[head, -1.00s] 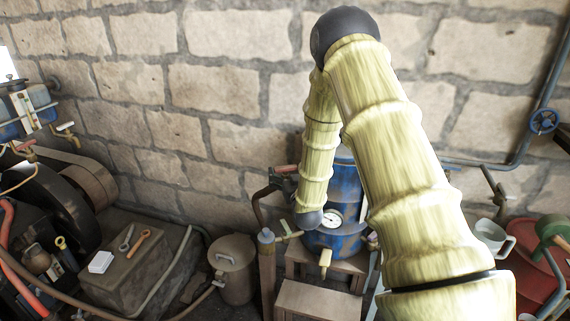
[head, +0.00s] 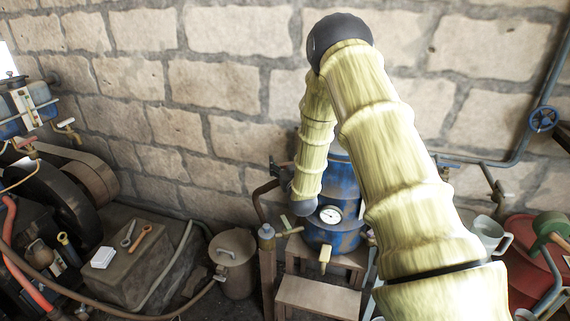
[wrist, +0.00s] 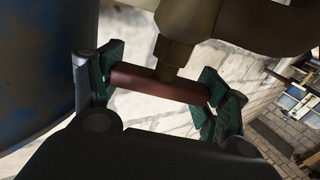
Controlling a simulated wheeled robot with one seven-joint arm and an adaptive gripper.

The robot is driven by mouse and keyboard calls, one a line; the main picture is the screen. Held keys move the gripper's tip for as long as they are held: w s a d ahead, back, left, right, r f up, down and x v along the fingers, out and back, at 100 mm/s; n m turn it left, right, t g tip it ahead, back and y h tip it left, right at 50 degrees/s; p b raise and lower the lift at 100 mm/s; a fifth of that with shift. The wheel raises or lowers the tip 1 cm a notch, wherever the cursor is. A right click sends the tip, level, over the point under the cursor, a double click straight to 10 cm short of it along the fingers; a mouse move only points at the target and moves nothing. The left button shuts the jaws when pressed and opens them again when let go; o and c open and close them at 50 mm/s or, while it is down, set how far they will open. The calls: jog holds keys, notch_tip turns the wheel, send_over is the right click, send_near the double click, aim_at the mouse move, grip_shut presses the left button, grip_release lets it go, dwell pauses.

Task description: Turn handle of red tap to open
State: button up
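In the wrist view a red-brown bar handle (wrist: 158,84) sits on a brass tap stem (wrist: 176,55). My gripper (wrist: 162,88) has its two green-padded fingers wide apart, one at each end of the bar. The bar spans the space between the pads. Whether the pads press on its ends or only stand close cannot be told. In the head view my arm reaches to the blue drum (head: 345,185) with the round gauge (head: 330,214). My gripper and this handle are not clear there, behind my arm.
The drum's blue side (wrist: 42,65) fills the left of the wrist view, close to my gripper. A metal can (head: 233,265) and wooden stand (head: 318,297) are below. Another red-handled tap (head: 24,141) is at far left. A stone wall (head: 225,90) stands behind.

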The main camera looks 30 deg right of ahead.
jog(key=shift+f+n+y+b, duration=0.2)
jog(key=shift+n+y+b, duration=0.2)
jog(key=shift+y+b, duration=0.3)
jog(key=shift+n+t+y+b, duration=0.3)
jog(key=shift+b, duration=0.2)
jog(key=shift+r, duration=0.15)
jog(key=o, duration=1)
jog(key=shift+o, duration=0.2)
jog(key=v, duration=1.2)
jog(key=shift+d, duration=0.15)
